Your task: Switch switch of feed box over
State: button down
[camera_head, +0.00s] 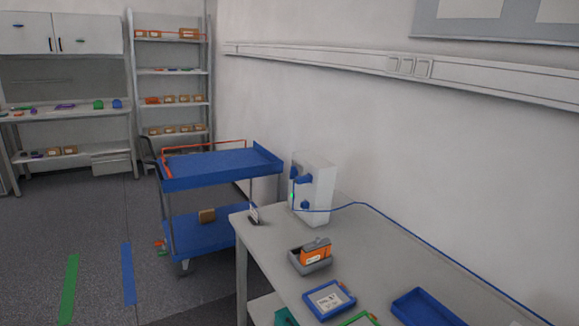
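A white box (318,190), which looks like the feed box, stands upright at the far left end of the grey table, close to the wall. Its front carries a blue part (301,178) near the top, a small green light (292,196) and a blue knob-like part (305,205) lower down. Which of these is the switch, and its position, are too small to tell. A blue cable (390,221) runs from the box to the right along the table's wall side. My gripper is not in view.
On the table (262,232) are a grey holder (300,264) with an orange block (314,254), a blue-framed tray (330,299), an empty blue tray (428,308) and a small sign (254,213). A blue trolley (215,177) stands left of the table. Floor is free at left.

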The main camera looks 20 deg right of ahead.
aim_at(294, 172)
jog(key=z, duration=0.25)
jog(key=i, duration=1.2)
jog(key=u, duration=0.55)
jog(key=i, duration=2.15)
jog(key=z, duration=0.65)
